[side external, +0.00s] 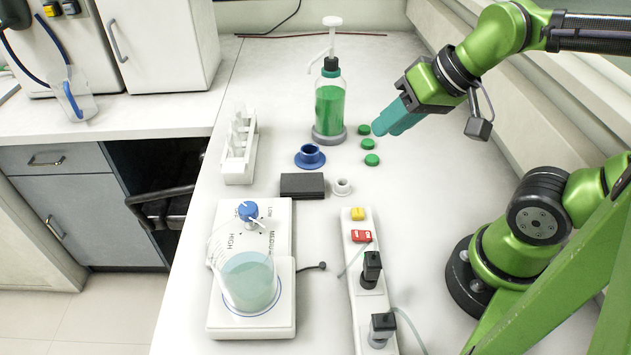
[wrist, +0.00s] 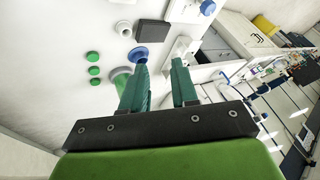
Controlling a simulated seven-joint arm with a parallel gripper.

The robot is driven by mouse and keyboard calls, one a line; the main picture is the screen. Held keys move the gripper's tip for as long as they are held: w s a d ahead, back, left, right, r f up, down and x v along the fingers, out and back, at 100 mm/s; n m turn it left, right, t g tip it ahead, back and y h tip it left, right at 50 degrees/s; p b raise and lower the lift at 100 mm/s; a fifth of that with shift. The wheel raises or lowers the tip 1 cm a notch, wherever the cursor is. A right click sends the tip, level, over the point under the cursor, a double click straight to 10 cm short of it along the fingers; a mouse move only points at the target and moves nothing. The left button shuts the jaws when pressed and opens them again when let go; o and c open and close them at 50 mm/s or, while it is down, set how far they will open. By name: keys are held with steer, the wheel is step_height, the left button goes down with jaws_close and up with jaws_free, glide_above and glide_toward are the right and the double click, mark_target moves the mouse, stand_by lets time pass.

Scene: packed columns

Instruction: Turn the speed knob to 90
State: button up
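The blue speed knob (side external: 248,210) sits on the white stirrer plate (side external: 275,225), which carries printed LOW, MEDIUM and HIGH marks. No number 90 is readable, and I cannot tell the exact setting. The knob also shows at the top edge of the wrist view (wrist: 208,7). A beaker of pale teal liquid (side external: 250,281) stands on the plate in front of the knob. My gripper (side external: 388,122) is raised at the right back, well away from the knob, beside the green bottle. In the wrist view its two teal fingers (wrist: 159,80) are apart with nothing between them.
A pump bottle of green liquid (side external: 329,108) stands at the back, with several green caps (side external: 368,144) beside it. A blue flanged ring (side external: 310,156), a dark block (side external: 302,186), a test tube rack (side external: 239,150) and a power strip (side external: 361,285) surround the stirrer.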

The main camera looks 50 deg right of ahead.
steer(key=o, duration=0.6)
steer(key=w+a+n+g, duration=0.1)
steer(key=w+a, duration=0.1)
steer(key=w+a+n+g, duration=0.1)
steer(key=w+a+n, duration=0.1)
steer(key=w, duration=0.1)
steer(key=w+a+n+g, duration=0.1)
steer(key=w+a+n, duration=0.1)
steer(key=w+a, duration=0.1)
steer(key=shift+w, duration=0.25)
steer(key=n+g+h, duration=0.2)
steer(key=n+g, duration=0.2)
steer(key=n, duration=1)
glide_above(246, 208)
step_height(246, 208, down, 17)
steer(key=shift+f, duration=0.15)
steer(key=shift+c, duration=0.2)
steer(key=c, duration=1)
